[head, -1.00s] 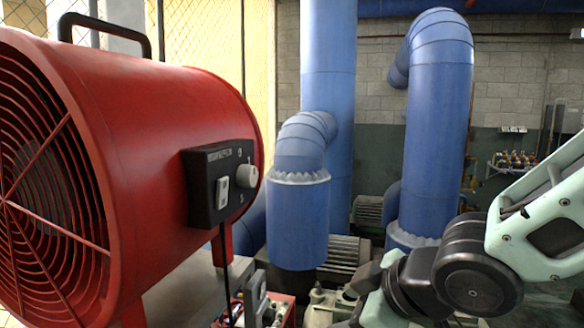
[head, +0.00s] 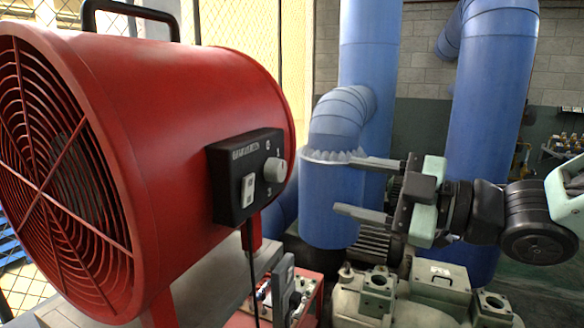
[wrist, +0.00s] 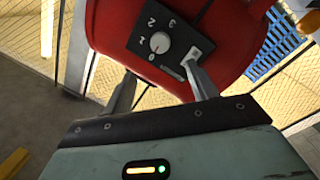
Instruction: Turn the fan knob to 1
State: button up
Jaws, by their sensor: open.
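The red drum-shaped fan (head: 190,130) fills the left of the head view. A black control box (head: 240,175) on its side carries a white switch (head: 248,190) and a round pale knob (head: 275,170). In the wrist view the knob (wrist: 160,42) sits on the box (wrist: 152,60) among the marks 0, 1, 2 and 3. Its exact pointer direction is too small to tell. My gripper (head: 350,187) is open and empty, to the right of the knob and apart from it, fingers pointing at the fan. In the wrist view one fingertip overlaps the switch in the picture.
Large blue pipes (head: 365,80) stand behind my gripper. Grey-green machinery (head: 430,290) lies below it. The fan stands on a grey surface (head: 205,280) with a red tray (head: 300,300) beside it. A black cable (head: 252,265) hangs below the box.

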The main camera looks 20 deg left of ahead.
aim_at(282, 173)
jog(key=p+x, duration=0.3)
jog(key=x, duration=0.8)
jog(key=shift+r, duration=0.1)
jog(key=shift+w+a+p, duration=0.1)
jog(key=shift+a+p, duration=0.2)
jog(key=shift+a, duration=0.2)
jog(key=c, duration=1)
